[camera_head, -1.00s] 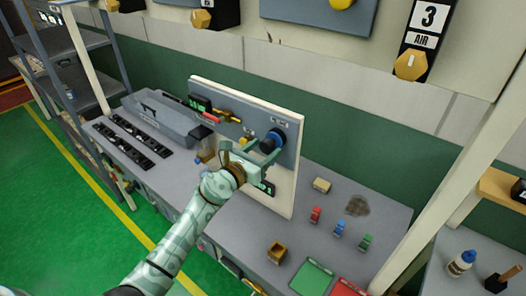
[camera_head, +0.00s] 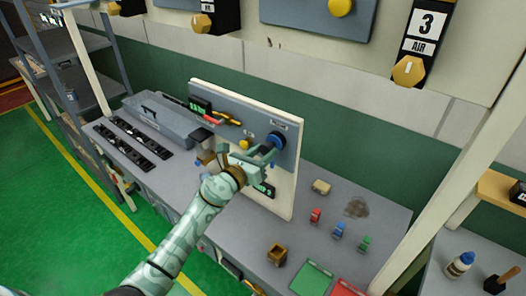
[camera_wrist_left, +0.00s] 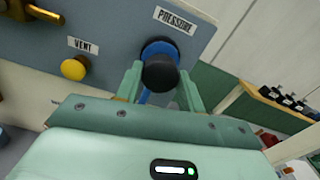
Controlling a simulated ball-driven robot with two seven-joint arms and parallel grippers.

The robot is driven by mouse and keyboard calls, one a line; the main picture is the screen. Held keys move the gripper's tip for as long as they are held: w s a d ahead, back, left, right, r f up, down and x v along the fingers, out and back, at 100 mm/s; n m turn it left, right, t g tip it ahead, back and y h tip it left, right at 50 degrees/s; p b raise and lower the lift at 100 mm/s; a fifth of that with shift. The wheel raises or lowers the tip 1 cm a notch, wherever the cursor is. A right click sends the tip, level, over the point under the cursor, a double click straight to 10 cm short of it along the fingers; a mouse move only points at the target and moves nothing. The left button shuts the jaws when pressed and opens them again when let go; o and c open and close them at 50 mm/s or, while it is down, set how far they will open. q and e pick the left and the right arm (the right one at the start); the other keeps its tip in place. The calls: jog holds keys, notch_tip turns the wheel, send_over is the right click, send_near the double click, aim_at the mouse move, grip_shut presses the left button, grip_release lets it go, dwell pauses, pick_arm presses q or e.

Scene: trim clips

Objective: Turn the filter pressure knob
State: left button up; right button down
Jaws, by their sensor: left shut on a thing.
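The pressure knob (camera_head: 276,139) is on the upright grey panel (camera_head: 252,129) on the bench. In the left wrist view it has a black round front (camera_wrist_left: 161,74) with a blue collar behind, under the PRESSURE label (camera_wrist_left: 175,19). My left gripper (camera_head: 266,154) is at the panel, shut on the knob, with one teal finger on each side of it in the left wrist view. My right gripper is not in view.
A yellow VENT button (camera_wrist_left: 74,68) sits left of the knob. A red and yellow valve handle (camera_head: 222,119) is further left.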

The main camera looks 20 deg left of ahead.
pick_arm(q)
jog(key=n+p, duration=0.1)
jog(key=n, duration=0.2)
jog(key=shift+n, duration=0.3)
jog(key=n+p, duration=0.1)
jog(key=n, duration=0.2)
jog(key=shift+n+p, duration=0.3)
jog(key=n+p, duration=0.1)
jog(key=n, duration=0.2)
jog(key=shift+n, duration=0.3)
jog(key=shift+n+p, duration=0.5)
jog(key=shift+n, duration=1)
jog(key=o, duration=1)
jog(key=shift+c, duration=0.2)
jog(key=shift+s, duration=0.15)
